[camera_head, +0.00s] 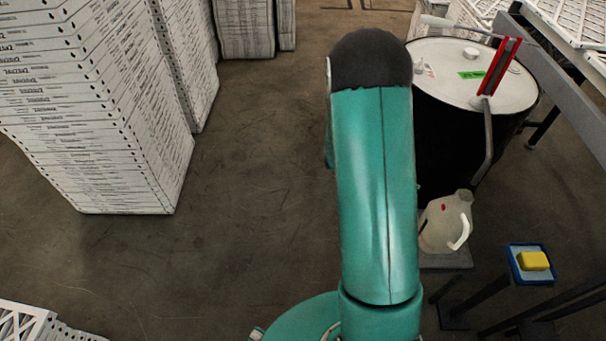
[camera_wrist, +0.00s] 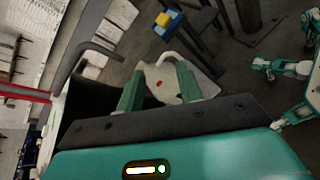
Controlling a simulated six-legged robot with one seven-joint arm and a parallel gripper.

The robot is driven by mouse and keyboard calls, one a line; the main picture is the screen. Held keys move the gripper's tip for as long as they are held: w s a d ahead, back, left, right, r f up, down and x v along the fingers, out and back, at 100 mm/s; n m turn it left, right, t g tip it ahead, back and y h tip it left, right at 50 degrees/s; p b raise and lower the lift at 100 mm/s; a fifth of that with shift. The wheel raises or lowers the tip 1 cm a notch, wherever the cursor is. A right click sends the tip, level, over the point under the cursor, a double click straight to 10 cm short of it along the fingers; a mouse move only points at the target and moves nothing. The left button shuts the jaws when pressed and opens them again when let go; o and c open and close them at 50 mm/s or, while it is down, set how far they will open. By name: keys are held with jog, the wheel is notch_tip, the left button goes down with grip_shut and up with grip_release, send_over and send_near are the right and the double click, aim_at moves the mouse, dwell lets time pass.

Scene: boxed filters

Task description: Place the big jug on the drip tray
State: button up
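The big jug (camera_head: 440,230) is a pale, translucent jug with a white handle and a small red mark. It stands upright on a dark grey slab (camera_head: 452,262) beside the black drum. The jug (camera_wrist: 164,82) also shows in the wrist view, beyond my gripper (camera_wrist: 159,72). The two green fingers are apart, with part of the jug visible between them; I see no grip on it. In the head view my gripper is hidden behind my arm. A small blue tray (camera_head: 514,268) on a stand holds a yellow block (camera_head: 534,261). I cannot tell which surface is the drip tray.
The black drum (camera_head: 452,150) with a white lid stands behind the jug, with a red-handled fitting (camera_head: 499,67) on top. A grey metal frame (camera_head: 565,85) runs at the right. Tall stacks of boxed filters (camera_head: 95,110) stand at left. The middle floor is clear.

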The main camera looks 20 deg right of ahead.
jog(key=s+a+r+m+t+y, duration=0.1)
jog(key=a+r+t+y, duration=0.4)
jog(key=a+r, duration=0.7)
jog(key=s+a+r+m+t+y, duration=0.1)
jog(key=a+r+t+y, duration=0.4)
jog(key=a, duration=1.4)
notch_tip(320, 180, up, 8)
jog(key=m+t, duration=0.1)
jog(key=t, duration=0.3)
jog(key=shift+a+m+y, duration=0.15)
jog(key=shift+m+y, duration=0.15)
jog(key=shift+m, duration=0.1)
